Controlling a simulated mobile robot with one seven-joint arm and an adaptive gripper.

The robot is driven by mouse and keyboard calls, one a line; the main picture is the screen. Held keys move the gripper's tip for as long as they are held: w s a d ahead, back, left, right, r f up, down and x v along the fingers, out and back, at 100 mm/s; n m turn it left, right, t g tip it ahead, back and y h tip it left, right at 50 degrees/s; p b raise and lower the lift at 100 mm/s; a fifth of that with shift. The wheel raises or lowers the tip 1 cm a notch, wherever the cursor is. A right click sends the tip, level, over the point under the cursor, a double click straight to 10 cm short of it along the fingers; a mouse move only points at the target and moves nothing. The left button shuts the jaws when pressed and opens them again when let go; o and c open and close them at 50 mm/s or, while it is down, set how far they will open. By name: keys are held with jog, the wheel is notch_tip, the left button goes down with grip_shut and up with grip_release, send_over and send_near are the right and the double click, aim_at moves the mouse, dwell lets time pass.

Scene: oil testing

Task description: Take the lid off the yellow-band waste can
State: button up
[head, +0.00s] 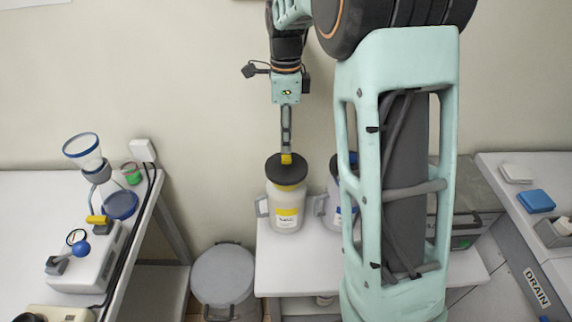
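The yellow-band waste can (286,211) is a pale can with a yellow label and a side handle, upright on the white bench (275,265). Its dark round lid (273,170) sits on its top.
A second can with a blue label (337,216) stands close on the right, partly hidden by my arm. A grey lidded bin (224,275) is on the floor at left. The left bench carries glassware and an instrument (92,262). A blue block (536,201) lies on the right counter.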

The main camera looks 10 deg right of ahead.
aim_at(286, 157)
jog(key=f, duration=0.5)
jog(key=shift+s+f, duration=0.2)
jog(key=shift+f, duration=0.2)
grip_shut()
